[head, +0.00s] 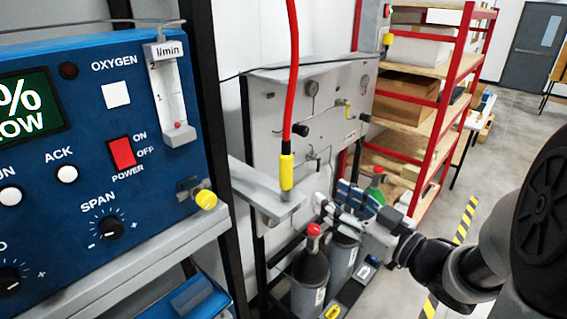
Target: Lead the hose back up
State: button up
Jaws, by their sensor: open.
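A red hose (294,70) runs down from the top of the head view, nearly upright. It ends in a yellow connector (286,172) just above the grey bracket arm (255,194). The connector's lower tip meets the bracket's end, but I cannot tell whether it is seated there. My gripper (330,197) is right of and slightly below the connector, apart from it. It is open, its fingers point left, and nothing shows between them. The blue analyser (90,170) fills the left side, with a yellow-capped port (205,199) at its lower right.
A grey gas panel (268,110) with knobs stands behind the hose. Gas cylinders, one with a red top (310,270), stand below my gripper. A red-framed shelf (450,85) with boxes is behind to the right. Open floor (510,110) lies at far right.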

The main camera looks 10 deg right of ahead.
aim_at(291, 171)
jog(key=p+x, duration=0.1)
jog(key=x, duration=1.5)
jog(key=shift+w, duration=0.15)
jog(key=shift+c, duration=0.4)
grip_shut()
